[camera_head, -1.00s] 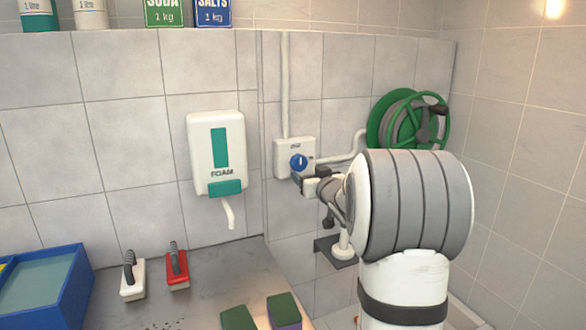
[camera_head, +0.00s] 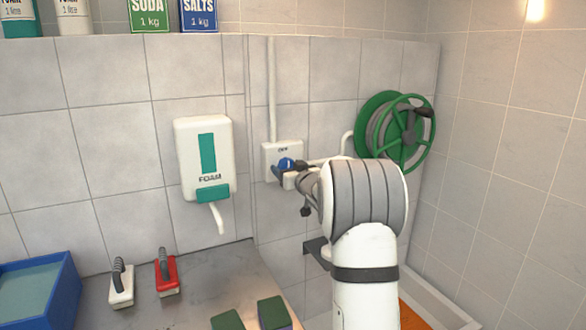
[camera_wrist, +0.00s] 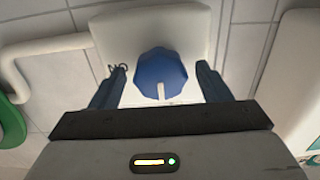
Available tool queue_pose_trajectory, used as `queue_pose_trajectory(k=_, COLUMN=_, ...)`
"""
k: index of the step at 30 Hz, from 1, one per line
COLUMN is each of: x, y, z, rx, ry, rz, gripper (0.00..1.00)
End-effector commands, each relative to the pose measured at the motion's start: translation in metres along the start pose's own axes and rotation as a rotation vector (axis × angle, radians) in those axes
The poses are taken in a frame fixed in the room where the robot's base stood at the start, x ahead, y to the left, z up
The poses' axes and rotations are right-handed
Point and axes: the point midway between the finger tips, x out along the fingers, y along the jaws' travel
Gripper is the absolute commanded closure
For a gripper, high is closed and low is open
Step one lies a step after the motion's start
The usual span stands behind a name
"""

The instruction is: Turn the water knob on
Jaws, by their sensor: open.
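My gripper (camera_wrist: 162,78) is open, with one finger on each side of the knob and visible gaps between. In the head view my gripper (camera_head: 290,176) is at the box and partly covers the knob. I cannot tell how deep the fingers reach around it.
A white foam dispenser (camera_head: 206,160) hangs left of the box. A green hose reel (camera_head: 395,130) is on the wall to the right, with a white pipe (camera_head: 345,145) nearby. Red (camera_head: 168,278) and white (camera_head: 121,287) brushes and a blue bin (camera_head: 62,290) are on the counter below.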

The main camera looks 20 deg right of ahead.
Motion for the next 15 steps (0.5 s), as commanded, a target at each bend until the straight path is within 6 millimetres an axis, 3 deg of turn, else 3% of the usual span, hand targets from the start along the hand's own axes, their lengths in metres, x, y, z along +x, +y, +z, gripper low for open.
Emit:
queue_pose_trajectory(k=2, x=-0.0001, y=-0.0002, z=-0.0001, rx=0.0, ry=0.0, rz=0.0, gripper=0.3)
queue_pose_trajectory(k=15, x=-0.0001, y=-0.0009, z=-0.0003, rx=0.0, ry=0.0, rz=-0.001, gripper=0.66)
